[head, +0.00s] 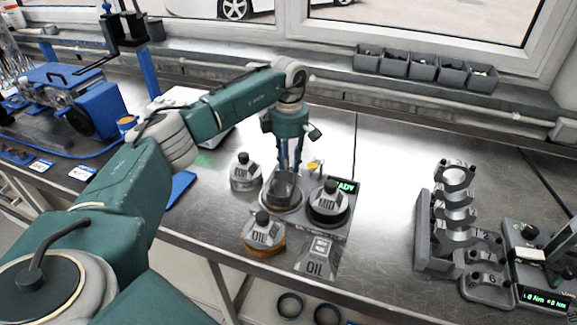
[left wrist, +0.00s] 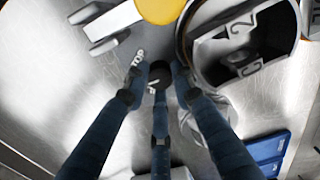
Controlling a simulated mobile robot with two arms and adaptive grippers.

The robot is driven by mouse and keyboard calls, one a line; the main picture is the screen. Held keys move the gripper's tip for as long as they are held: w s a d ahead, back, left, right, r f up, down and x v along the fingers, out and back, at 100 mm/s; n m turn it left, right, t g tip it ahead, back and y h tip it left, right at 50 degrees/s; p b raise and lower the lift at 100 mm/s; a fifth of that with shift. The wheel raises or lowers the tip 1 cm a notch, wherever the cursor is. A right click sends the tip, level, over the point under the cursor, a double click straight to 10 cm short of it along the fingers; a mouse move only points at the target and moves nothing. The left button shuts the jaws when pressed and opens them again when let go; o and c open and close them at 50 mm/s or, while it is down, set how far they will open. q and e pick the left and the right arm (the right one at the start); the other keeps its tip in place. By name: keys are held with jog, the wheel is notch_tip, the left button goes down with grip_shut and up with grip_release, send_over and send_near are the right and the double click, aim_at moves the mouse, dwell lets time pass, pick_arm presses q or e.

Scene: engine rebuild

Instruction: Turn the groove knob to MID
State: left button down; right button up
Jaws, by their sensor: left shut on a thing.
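The knob's pointer cannot be read clearly. In the head view the knob is hidden behind the fingers and cylinder. A holder marked MID (head: 328,201) stands on the fixture, right of the cylinder. My right gripper is not in view.
Holders marked TOP (head: 245,172) and OIL (head: 262,234) stand close by. A yellow disc (head: 315,166) and a green READY display (head: 346,186) are right of the gripper.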

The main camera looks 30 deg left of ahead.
pick_arm(q)
jog(key=shift+a+r, duration=0.1)
jog(key=shift+a, duration=0.05)
jog(key=c, duration=1.4)
grip_release()
jog(key=shift+c, duration=0.2)
jog(key=shift+w+r, duration=0.1)
jog(key=shift+r, duration=3.9)
